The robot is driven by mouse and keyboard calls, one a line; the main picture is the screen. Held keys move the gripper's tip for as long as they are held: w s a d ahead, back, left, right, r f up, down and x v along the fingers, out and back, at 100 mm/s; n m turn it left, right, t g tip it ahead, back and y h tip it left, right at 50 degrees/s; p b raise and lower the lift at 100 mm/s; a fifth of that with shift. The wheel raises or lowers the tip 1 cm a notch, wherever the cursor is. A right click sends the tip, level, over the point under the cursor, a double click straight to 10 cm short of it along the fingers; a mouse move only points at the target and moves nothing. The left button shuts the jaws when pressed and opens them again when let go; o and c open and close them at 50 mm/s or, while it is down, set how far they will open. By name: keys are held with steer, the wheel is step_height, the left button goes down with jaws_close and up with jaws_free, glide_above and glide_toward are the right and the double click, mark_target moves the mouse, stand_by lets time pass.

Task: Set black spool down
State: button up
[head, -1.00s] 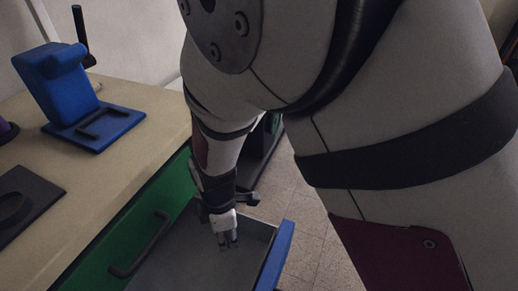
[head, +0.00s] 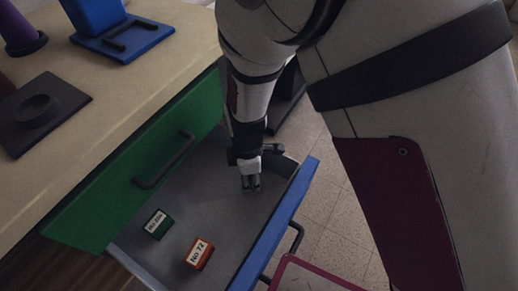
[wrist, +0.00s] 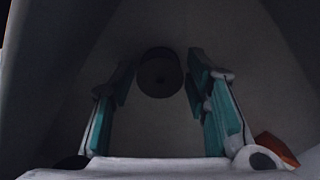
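My gripper (head: 250,184) points down inside the open drawer (head: 205,200), near its far end. In the wrist view its two teal-padded fingers stand apart. The black spool (wrist: 160,73) shows between and beyond the fingertips, end face toward the camera, with a narrow gap visible on each side. It appears to be at the grey drawer floor, though the dim light hides the exact contact. The spool cannot be made out in the head view, where my gripper covers that spot.
A green box (head: 158,224) and an orange box (head: 199,254) lie in the drawer's near part. The blue front panel (head: 275,230) stands at right. On the counter are a black board (head: 70,97), a blue stand (head: 125,45) and a purple object (head: 18,30).

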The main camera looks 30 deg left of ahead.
steer(key=shift+r, duration=0.1)
step_height(320, 180, up, 12)
steer(key=p, duration=0.4)
stand_by(0.3)
steer(key=shift+r, duration=0.1)
steer(key=w+d+r+m, duration=0.2)
steer(key=d+r+m, duration=1)
steer(key=d+r, duration=0.85)
steer(key=s+d+r+m, duration=0.2)
steer(key=s+d+m, duration=0.4)
steer(key=s+d, duration=0.2)
steer(key=s+d+r+m, duration=0.1)
steer(key=s+d+m, duration=0.6)
steer(key=s+d, duration=0.2)
steer(key=shift+r, duration=0.35)
